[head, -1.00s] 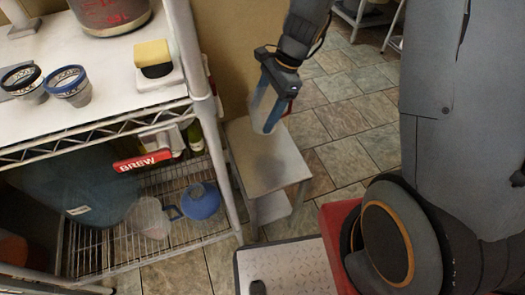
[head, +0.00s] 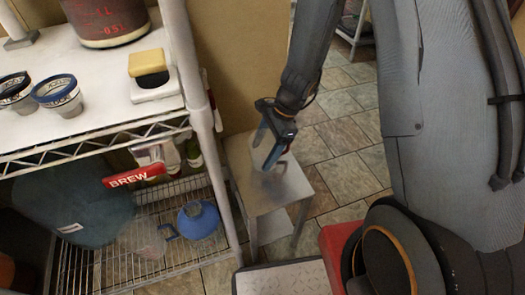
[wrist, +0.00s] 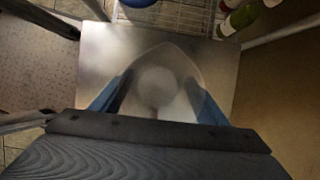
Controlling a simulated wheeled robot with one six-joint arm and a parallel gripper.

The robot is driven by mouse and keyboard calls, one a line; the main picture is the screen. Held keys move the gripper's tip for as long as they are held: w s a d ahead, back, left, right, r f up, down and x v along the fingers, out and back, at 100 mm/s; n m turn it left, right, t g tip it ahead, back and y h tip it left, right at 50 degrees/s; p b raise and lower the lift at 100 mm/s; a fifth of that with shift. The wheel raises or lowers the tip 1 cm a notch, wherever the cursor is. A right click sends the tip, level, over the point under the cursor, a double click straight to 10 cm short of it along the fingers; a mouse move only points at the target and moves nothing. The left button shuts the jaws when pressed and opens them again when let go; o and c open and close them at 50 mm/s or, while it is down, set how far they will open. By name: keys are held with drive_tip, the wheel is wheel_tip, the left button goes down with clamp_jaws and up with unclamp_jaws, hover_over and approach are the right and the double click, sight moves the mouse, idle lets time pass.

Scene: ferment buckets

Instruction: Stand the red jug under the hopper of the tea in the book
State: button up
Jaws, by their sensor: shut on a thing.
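My gripper (head: 268,152) is shut on a clear, pale vessel (wrist: 158,82), low over a small metal table. The vessel shows between the blue fingers in the wrist view, its wide outline reaching past the fingertips. I cannot tell whether its base touches the tabletop. A dark reddish vessel with red measuring marks (head: 105,22) stands on the white shelf at the top left, cut off by the frame. I cannot tell whether it is the red jug. No hopper or book can be made out.
The small metal table (head: 286,194) stands beside a wire rack. The rack's lower shelf holds a blue jug (head: 199,221), a clear funnel-like piece (head: 148,243) and bottles (head: 193,152). Tiled floor lies open behind.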

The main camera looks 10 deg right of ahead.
drive_tip(key=shift+f, duration=0.15)
drive_tip(key=o, duration=1.1)
drive_tip(key=shift+c, duration=0.2)
